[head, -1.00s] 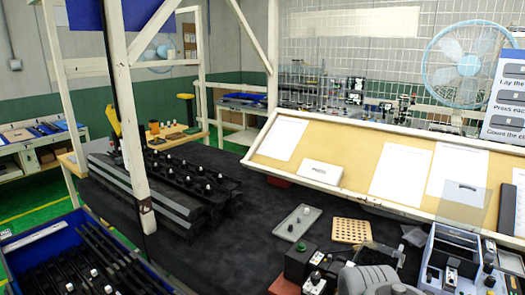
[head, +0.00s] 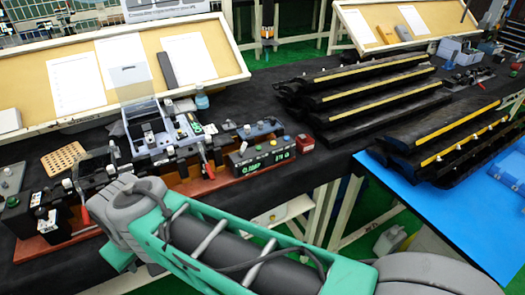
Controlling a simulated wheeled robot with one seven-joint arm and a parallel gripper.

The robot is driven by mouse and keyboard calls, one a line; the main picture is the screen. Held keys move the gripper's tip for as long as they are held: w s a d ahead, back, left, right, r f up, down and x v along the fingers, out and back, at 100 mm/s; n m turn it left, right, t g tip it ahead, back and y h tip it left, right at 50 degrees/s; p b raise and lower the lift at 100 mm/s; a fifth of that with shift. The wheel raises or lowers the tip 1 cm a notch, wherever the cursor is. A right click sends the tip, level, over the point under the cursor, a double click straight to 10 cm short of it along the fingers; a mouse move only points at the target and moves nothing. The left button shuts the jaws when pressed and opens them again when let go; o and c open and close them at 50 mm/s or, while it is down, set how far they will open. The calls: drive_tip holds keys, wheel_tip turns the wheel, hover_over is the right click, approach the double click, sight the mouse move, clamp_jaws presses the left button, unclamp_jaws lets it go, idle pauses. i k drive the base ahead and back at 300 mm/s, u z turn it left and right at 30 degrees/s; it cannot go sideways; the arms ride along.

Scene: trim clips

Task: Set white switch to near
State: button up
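A fixture on a red-brown base (head: 215,178) stands on the dark bench in the head view, with black blocks, red-handled clamps and a green-lit display box (head: 262,160). Several small white knobs or caps show on it, one at the left end (head: 67,184) and one near the display (head: 247,129). I cannot tell which is the white switch, or how it is set. My grey wrist and teal arm cross in front of the fixture's front left part and hide some of it. My gripper's fingers do not show.
A tilted board with papers (head: 225,62) stands behind. Long black trim strips with yellow lines (head: 350,70) lie to the right. A blue surface (head: 455,215) is at the front right.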

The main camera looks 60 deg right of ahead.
sight(244, 144)
drive_tip(key=z, duration=0.15)
drive_tip(key=i, duration=0.45)
drive_tip(key=z, duration=1.4)
drive_tip(key=k, duration=0.65)
drive_tip(key=u, duration=0.5)
drive_tip(key=i, duration=0.5)
